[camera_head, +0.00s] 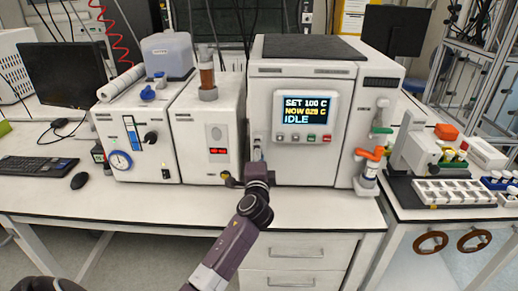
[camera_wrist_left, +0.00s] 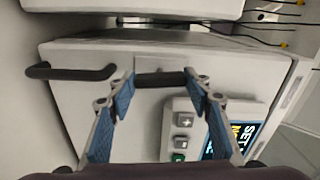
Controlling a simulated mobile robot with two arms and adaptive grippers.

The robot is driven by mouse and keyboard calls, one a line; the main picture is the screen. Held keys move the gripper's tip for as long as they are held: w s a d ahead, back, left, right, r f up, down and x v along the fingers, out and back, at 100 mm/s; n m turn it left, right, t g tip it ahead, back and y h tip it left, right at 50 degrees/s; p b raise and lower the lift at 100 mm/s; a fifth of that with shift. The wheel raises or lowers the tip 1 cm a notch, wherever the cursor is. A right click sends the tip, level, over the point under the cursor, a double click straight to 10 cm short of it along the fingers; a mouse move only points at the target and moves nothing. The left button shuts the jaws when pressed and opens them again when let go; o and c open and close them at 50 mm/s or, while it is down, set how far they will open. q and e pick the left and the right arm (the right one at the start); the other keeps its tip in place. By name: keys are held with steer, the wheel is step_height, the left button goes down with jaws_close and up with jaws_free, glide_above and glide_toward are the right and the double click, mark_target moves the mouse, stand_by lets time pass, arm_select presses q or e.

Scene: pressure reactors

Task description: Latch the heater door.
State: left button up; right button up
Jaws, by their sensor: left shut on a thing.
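The heater (camera_head: 305,110) is a white box with a dark top, and its screen (camera_head: 306,109) reads SET 100 C and IDLE. Its front door panel (camera_wrist_left: 90,105) fills the left wrist view and appears flush with the body; I cannot tell whether it is fully closed. My left gripper (camera_head: 257,158) reaches the left edge of the heater front. In the left wrist view its blue-padded fingers (camera_wrist_left: 160,85) are shut on a short dark latch handle (camera_wrist_left: 160,79). Another dark bar handle (camera_wrist_left: 72,71) is at the left of that view. My right gripper is not in view.
A white instrument with a gauge (camera_head: 120,160) and a unit with a red readout (camera_head: 210,130) stand left of the heater. An orange-handled valve (camera_head: 370,155) is at its right. A vial rack (camera_head: 455,190) lies further right. The front bench strip is mostly clear.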

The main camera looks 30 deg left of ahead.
arm_select(q)
steer(key=shift+m, duration=0.6)
steer(key=o, duration=1.2)
steer(key=shift+c, duration=0.2)
steer(key=v, duration=1.2)
steer(key=shift+s+f, duration=0.1)
